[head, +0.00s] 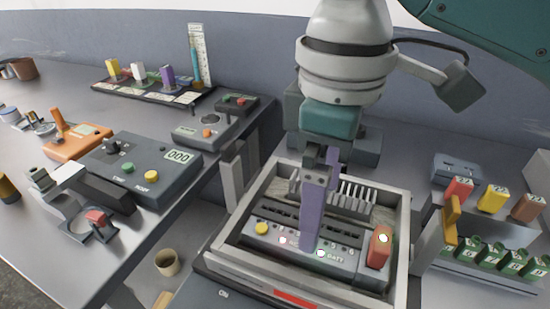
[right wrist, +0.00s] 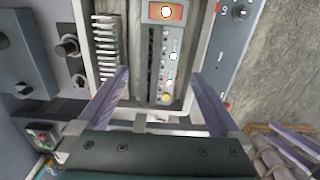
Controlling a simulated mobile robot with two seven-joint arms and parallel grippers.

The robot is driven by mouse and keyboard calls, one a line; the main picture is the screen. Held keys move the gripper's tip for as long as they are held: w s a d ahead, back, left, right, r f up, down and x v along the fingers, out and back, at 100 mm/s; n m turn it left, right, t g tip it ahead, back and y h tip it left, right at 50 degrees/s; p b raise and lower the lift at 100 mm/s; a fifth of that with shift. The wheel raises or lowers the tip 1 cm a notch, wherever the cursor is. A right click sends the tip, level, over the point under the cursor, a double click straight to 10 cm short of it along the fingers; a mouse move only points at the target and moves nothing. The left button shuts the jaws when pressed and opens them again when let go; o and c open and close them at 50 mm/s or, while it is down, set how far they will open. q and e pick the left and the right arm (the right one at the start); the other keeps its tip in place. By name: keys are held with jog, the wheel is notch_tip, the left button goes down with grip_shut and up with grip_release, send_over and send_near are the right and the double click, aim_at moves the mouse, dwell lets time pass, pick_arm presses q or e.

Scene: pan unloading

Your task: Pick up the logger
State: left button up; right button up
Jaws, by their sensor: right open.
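A grey logger (head: 342,268) with a row of small ports, a yellow button at its left end and an orange-red block at its right end lies inside a pale open-topped box (head: 402,225). My right gripper (head: 310,245) points down over the logger, and its near purple finger hides part of it. In the right wrist view, the two purple fingers of my right gripper (right wrist: 160,73) are apart, with the logger (right wrist: 154,50) seen between them and nothing gripped. I cannot tell how far the fingertips are above it. My left gripper is not in view.
White comb-like slats (head: 355,193) stand at the back of the box. A dark control box (head: 135,170) with a counter sits on the left bench. A rack of coloured blocks (head: 490,200) stands at the right. A small beige cup (head: 167,263) is left of the box.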

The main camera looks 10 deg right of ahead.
notch_tip(320, 180, down, 6)
jog(key=shift+a+r, duration=0.1)
jog(key=c, duration=1.3)
